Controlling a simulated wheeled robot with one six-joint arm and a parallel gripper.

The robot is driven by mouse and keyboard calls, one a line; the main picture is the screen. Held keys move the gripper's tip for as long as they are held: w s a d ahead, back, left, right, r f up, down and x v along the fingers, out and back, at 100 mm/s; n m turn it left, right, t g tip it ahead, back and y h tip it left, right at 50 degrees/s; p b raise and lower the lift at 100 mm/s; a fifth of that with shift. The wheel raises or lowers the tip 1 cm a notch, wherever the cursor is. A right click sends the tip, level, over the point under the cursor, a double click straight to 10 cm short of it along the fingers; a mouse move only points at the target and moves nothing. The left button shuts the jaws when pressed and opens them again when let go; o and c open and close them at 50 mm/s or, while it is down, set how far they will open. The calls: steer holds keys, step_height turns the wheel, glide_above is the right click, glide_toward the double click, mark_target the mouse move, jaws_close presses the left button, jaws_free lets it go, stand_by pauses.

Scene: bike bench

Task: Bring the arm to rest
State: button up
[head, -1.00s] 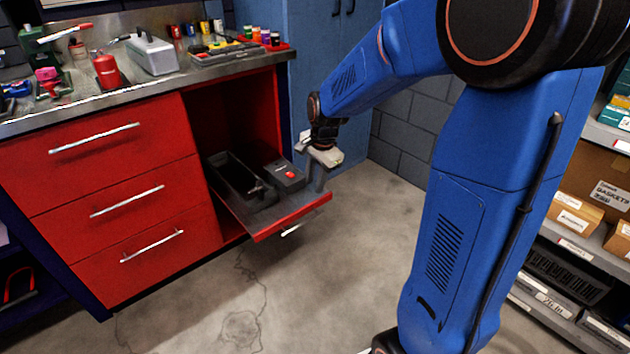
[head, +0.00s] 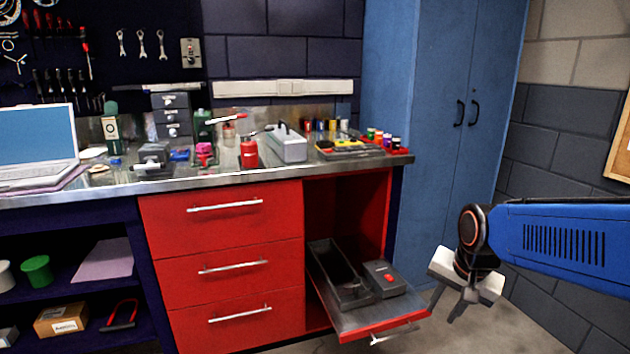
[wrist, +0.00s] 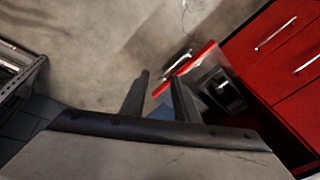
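My gripper (head: 443,314) hangs at the right in the head view, at the end of my blue arm (head: 560,235), to the right of the pulled-out drawer (head: 372,324) and apart from it. In the wrist view its two dark fingers (wrist: 160,77) stand apart with nothing held between them. The red-fronted drawer also shows beyond the fingers in the wrist view (wrist: 200,60). A black open tray (head: 335,275) and a dark grey box with a red button (head: 385,280) sit in it.
The steel-topped bench (head: 215,178) carries a laptop (head: 38,140), a red can (head: 249,153), a grey toolbox (head: 286,145) and small bottles. A blue cabinet (head: 420,130) stands behind my arm. Open concrete floor (wrist: 110,60) lies below the gripper.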

steer(key=s+r+n+t, duration=0.1)
steer(key=s+n, duration=0.6)
steer(key=s, duration=0.8)
steer(key=shift+s+d+r, duration=0.15)
steer(key=shift+d+r, duration=0.15)
